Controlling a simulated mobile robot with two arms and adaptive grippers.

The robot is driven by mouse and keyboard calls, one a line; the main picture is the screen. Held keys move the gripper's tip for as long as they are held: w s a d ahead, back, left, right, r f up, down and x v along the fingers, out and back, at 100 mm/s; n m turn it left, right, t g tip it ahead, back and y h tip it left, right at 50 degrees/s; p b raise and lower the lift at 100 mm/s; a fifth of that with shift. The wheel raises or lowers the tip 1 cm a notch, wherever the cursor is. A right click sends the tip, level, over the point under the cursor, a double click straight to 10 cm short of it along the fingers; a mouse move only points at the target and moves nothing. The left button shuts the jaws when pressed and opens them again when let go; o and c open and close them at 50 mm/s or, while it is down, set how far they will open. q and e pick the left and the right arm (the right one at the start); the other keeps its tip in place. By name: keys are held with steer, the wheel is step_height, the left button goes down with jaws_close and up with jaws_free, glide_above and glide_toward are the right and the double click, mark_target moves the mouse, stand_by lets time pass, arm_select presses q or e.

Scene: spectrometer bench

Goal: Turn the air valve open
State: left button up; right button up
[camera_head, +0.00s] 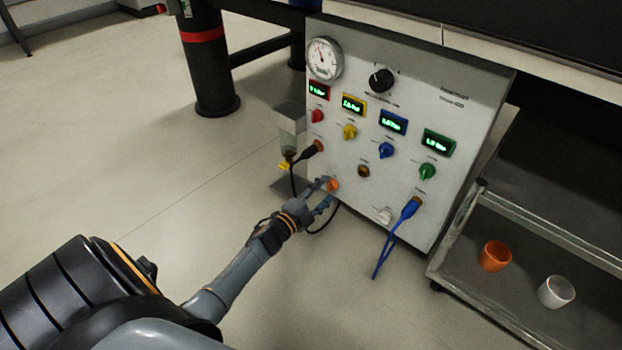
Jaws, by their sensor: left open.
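A light grey control panel (430,215) faces me. It carries red (317,116), yellow (350,132), blue (386,150) and green (427,171) knobs, each below a lit display, and a black dial (381,79). Its labels are too small to read, so I cannot tell which control is the air valve. A small yellow part (284,166) shows beside the panel's left edge. My left gripper (325,192) is open at the panel's lower left, close to an orange round fitting (334,185). I cannot tell whether they touch. My right gripper is out of view.
A round gauge (323,58) sits at the panel's top left. A blue plug with cable (409,207) and a black plug (311,149) stick out. A metal cart (520,290) with an orange cup (495,256) and a white cup (556,291) stands right.

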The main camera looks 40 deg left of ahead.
arm_select(q)
steer(key=s, duration=1.1)
steer(key=shift+a, duration=0.4)
steer(key=shift+r, duration=0.1)
